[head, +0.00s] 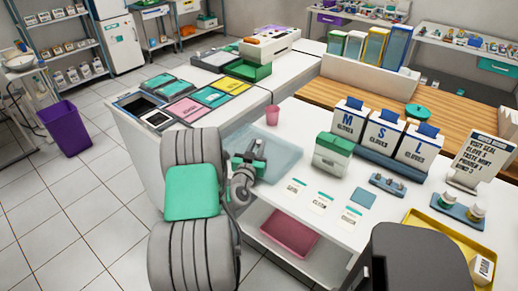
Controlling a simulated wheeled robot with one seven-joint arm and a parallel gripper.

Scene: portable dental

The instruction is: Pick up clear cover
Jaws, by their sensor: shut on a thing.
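The clear cover (284,148) is a pale blue, see-through flat piece at the left end of the white counter. My gripper (250,158) is over its left part, with the green and grey arm reaching in from the lower left. The gripper is shut on the clear cover. The fingertips are small in the picture and partly hidden by the wrist, so the exact grip point is hard to see. I cannot tell whether the cover is raised off the counter.
A pink cup (272,115) stands just behind the cover. A green-and-white box (333,155) and labelled cards (322,202) are to the right. Glove boxes (383,133) stand behind. A pink tray (289,233) sits on the lower shelf. A yellow tray (440,228) is at right.

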